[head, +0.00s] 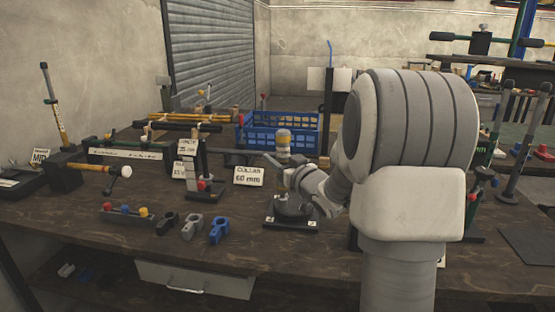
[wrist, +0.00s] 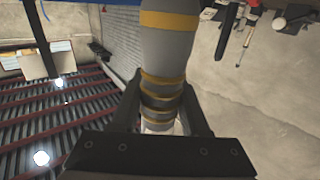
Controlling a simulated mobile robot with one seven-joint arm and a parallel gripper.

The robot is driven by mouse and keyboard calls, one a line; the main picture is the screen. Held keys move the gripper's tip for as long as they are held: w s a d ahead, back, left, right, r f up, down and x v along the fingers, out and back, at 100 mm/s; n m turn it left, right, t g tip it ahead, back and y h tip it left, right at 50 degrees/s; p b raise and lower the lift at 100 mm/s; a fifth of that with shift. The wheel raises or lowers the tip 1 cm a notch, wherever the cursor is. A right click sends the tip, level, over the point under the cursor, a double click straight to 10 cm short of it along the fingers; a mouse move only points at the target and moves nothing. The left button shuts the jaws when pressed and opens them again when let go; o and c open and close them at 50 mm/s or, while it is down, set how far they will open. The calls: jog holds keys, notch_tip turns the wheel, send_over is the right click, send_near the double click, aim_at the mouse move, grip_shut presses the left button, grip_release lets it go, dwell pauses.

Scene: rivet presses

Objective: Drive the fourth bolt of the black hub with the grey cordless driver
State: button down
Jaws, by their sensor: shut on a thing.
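The grey cordless driver (head: 284,143) with yellow bands stands roughly upright in my gripper (head: 286,168). In the wrist view the driver (wrist: 170,50) fills the middle, and my gripper (wrist: 162,108) is shut around its banded part. The black hub (head: 293,207) sits on a dark base with small white labels on the bench, directly below the driver. My wrist covers part of the hub. I cannot make out its bolts, or whether the driver's tip touches one.
A blue crate (head: 285,140) stands behind. A sign (head: 248,176) reading 60 mm stands left of the hub. Black, grey and blue clamps (head: 218,230) lie at the front left, near a block with coloured knobs (head: 125,212). The bench front between clamps and hub is clear.

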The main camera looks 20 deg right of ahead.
jog(key=shift+f, duration=0.1)
jog(key=shift+r+p, duration=1.9)
jog(key=shift+r, duration=0.75)
